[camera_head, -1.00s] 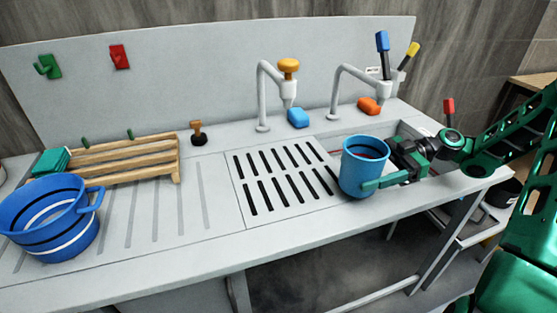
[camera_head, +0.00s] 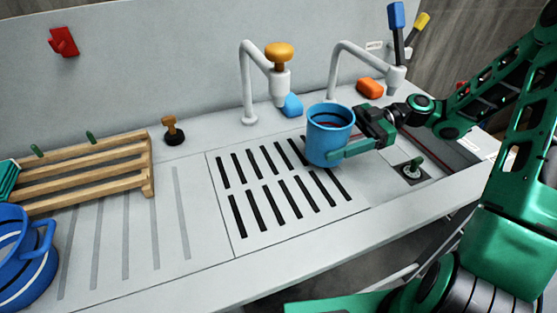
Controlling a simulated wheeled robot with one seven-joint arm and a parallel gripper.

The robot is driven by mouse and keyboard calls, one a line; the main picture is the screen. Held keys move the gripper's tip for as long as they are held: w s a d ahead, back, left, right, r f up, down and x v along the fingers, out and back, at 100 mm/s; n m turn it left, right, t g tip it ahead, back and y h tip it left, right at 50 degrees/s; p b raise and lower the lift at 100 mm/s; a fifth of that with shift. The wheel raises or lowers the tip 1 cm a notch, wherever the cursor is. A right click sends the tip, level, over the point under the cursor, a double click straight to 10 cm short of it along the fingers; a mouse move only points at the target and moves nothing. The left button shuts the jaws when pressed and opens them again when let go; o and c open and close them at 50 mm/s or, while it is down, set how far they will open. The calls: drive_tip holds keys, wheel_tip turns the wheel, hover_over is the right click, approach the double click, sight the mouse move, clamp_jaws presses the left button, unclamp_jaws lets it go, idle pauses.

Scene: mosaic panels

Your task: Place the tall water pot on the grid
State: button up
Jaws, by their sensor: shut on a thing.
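The tall blue water pot (camera_head: 328,140) is upright at the right part of the grid. My gripper (camera_head: 358,146) comes from the right and is shut on the pot, with one green finger along its near side. The grid (camera_head: 240,222) is a pale panel with two rows of black slots set in the counter. The pot overlaps the right end of the upper slots in the picture. I cannot tell whether its base touches the grid or hangs just above it.
Two grey taps stand behind the grid, one with an orange knob (camera_head: 279,52). A blue block (camera_head: 292,105) and an orange block (camera_head: 370,89) lie near them. A wooden rack (camera_head: 95,172) and a wide blue pot (camera_head: 22,262) are at left. The grid's left part is clear.

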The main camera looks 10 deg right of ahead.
drive_tip(key=x, duration=0.4)
drive_tip(key=r+x, duration=0.1)
drive_tip(key=x, duration=0.2)
drive_tip(key=r+x, duration=0.1)
drive_tip(key=x, duration=0.3)
drive_tip(key=shift+s+a+f, duration=0.1)
drive_tip(key=shift+s+a, duration=0.05)
drive_tip(key=shift+a, duration=0.35)
drive_tip(key=shift+a+f, duration=0.15)
drive_tip(key=shift+a, duration=0.15)
drive_tip(key=shift+f, duration=1.6)
drive_tip(key=shift+f, duration=0.1)
drive_tip(key=o, duration=1.4)
drive_tip(key=shift+o, duration=0.2)
drive_tip(key=v, duration=1.2)
drive_tip(key=shift+s+d, duration=0.1)
